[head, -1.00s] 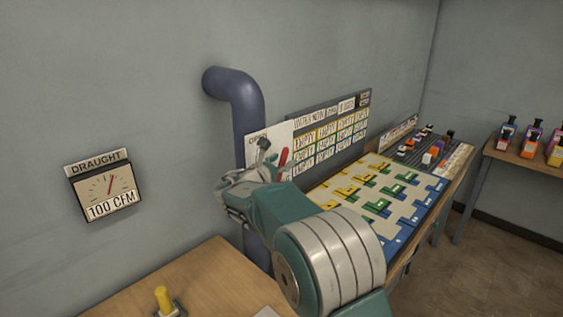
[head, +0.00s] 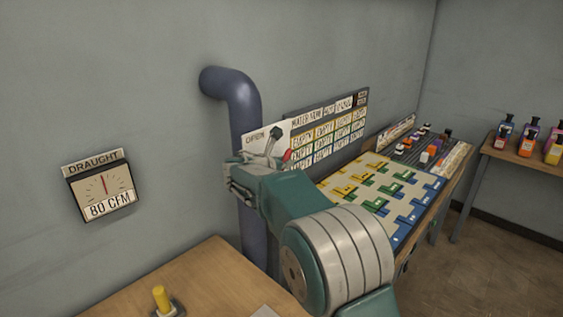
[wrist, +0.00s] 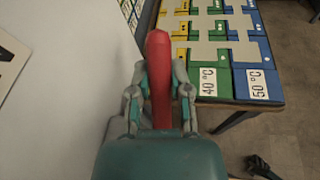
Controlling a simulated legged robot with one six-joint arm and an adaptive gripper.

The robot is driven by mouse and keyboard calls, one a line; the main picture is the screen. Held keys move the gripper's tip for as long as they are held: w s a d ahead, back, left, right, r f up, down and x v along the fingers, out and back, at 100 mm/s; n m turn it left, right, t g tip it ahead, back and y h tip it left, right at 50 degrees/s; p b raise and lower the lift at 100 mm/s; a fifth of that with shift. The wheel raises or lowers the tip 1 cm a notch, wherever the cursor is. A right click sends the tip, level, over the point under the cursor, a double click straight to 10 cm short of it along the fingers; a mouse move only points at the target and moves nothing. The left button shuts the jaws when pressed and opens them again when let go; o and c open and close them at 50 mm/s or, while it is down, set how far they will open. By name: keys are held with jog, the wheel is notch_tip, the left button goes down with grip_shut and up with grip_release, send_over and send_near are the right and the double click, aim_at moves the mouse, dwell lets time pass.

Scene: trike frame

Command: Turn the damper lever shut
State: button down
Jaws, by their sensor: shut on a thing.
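The damper lever has a red handle (wrist: 158,75), seen upright in the wrist view between the two fingers of my gripper (wrist: 160,95). My gripper is shut on this handle. In the head view my gripper (head: 262,165) is in front of the blue duct pipe (head: 248,115) on the wall, and a small red part of the lever (head: 287,155) shows beside it. The lever's pivot is hidden. The draught gauge (head: 103,188) on the left wall reads 80 CFM, with its needle near upright.
A wooden bench (head: 190,275) with a yellow peg (head: 161,298) is at the lower left. A table with coloured blocks and a board (head: 370,190) stands right of my arm. A side table (head: 530,160) holds several bottles. A lettered board (head: 330,130) hangs behind.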

jog(key=shift+w+d+f+g+y, duration=0.2)
jog(key=shift+w+g+y, duration=0.1)
jog(key=shift+g+y, duration=0.15)
jog(key=shift+w+d+f+g+y, duration=0.15)
jog(key=shift+w+d+g+y, duration=0.1)
jog(key=shift+g+y, duration=0.2)
jog(key=shift+w+d+f+m+g+y, duration=0.15)
jog(key=shift+f+m+g+y, duration=0.05)
jog(key=shift+f+g+y, duration=0.7)
jog(key=shift+w+d+f+m+g+y, duration=0.2)
jog(key=shift+f+g+y, duration=0.45)
jog(key=shift+g, duration=0.3)
jog(key=shift+w+d+f+m+g+y, duration=0.15)
jog(key=shift+f+m+g+y, duration=0.05)
jog(key=shift+f+g+y, duration=0.6)
jog(key=shift+g, duration=0.25)
jog(key=c, duration=0.5)
grip_release()
jog(key=shift+w+f, duration=0.1)
jog(key=shift+f, duration=0.05)
jog(key=shift+c, duration=0.2)
